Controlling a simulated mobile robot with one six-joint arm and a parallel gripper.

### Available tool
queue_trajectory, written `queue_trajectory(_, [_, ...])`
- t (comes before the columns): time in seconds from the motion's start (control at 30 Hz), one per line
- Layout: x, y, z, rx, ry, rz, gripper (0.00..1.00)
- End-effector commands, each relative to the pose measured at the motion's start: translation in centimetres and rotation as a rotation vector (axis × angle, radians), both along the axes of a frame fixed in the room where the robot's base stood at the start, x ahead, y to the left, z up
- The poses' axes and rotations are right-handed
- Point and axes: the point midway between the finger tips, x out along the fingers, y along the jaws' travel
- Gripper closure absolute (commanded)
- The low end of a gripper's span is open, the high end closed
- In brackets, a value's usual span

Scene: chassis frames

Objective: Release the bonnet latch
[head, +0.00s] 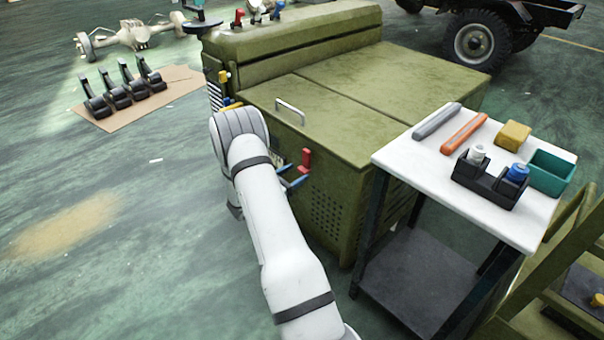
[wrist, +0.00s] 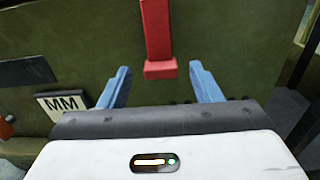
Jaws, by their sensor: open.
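The red bonnet latch (head: 305,160) is on the side of the olive-green engine housing (head: 345,200), below the edge of the flat bonnet (head: 330,115). In the wrist view the latch (wrist: 157,35) is an upright red bar with a wider block at its lower end. My gripper (wrist: 159,68) is open, with one blue finger on either side of the line of the latch. The block appears between the fingertips or just beyond them; I cannot tell the depth. No contact shows. In the head view my gripper (head: 298,173) is close to the latch, partly hidden by my arm.
A white-topped cart (head: 400,155) stands at the right, close to the housing, with an orange bar (head: 464,132), a grey bar (head: 437,120), a black holder (head: 485,185) and a teal bin (head: 552,173). An MM label (wrist: 62,103) is left of my fingers. Open floor lies left.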

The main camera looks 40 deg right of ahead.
Motion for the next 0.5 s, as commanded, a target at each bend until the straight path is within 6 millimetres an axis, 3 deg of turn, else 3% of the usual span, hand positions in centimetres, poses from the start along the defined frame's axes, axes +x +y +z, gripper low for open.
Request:
queue_trajectory(0.2, [0.2,-3.0,-0.2,0.0,-0.001,-0.001,0.42])
queue_trajectory(0.5, [0.3,-3.8,0.0,0.0,0.001,0.0,0.42])
